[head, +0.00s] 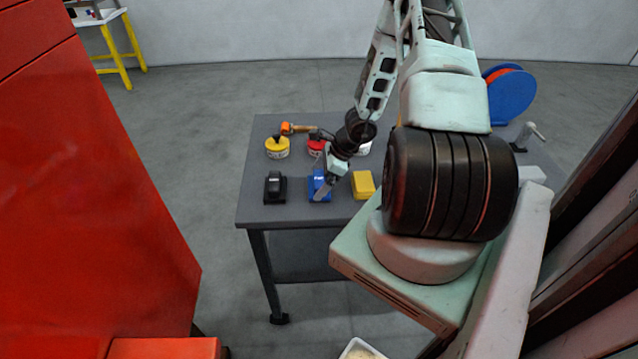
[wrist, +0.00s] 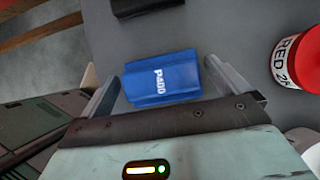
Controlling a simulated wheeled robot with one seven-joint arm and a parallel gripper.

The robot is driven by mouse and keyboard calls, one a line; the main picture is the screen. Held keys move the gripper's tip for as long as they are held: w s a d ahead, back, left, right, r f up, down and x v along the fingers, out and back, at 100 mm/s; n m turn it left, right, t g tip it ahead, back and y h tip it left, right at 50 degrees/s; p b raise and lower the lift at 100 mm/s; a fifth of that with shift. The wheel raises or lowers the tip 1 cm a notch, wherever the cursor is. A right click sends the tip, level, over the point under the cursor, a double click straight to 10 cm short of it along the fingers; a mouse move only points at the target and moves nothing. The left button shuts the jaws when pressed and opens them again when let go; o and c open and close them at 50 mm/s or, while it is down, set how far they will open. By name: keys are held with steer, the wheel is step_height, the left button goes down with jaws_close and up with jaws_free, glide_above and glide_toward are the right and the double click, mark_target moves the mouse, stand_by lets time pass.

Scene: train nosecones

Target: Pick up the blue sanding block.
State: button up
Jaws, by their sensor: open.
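The blue sanding block (head: 313,186) lies on the grey table (head: 262,219) near its front edge, between a black block and a yellow block. In the wrist view the blue sanding block (wrist: 163,78) shows white lettering and sits between my two fingers. My gripper (head: 322,192) is at the block in the head view and partly covers it. In the wrist view my gripper (wrist: 165,85) is open, with one finger on each side of the block. A gap shows at the right finger; whether the left finger touches cannot be told.
A black block (head: 275,187) is to the left and a yellow block (head: 363,184) to the right. Behind are a yellow tin (head: 277,147), a red tin (head: 316,147) and an orange tool (head: 291,128). A blue and orange reel (head: 511,95) stands farther back right. A red panel (head: 80,190) fills the left.

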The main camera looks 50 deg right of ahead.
mark_target(316, 178)
steer(key=shift+x, duration=1.1)
steer(key=c, duration=0.8)
steer(key=shift+o, duration=0.2)
step_height(316, 178, up, 10)
steer(key=shift+r+b, duration=0.1)
steer(key=shift+b, duration=0.4)
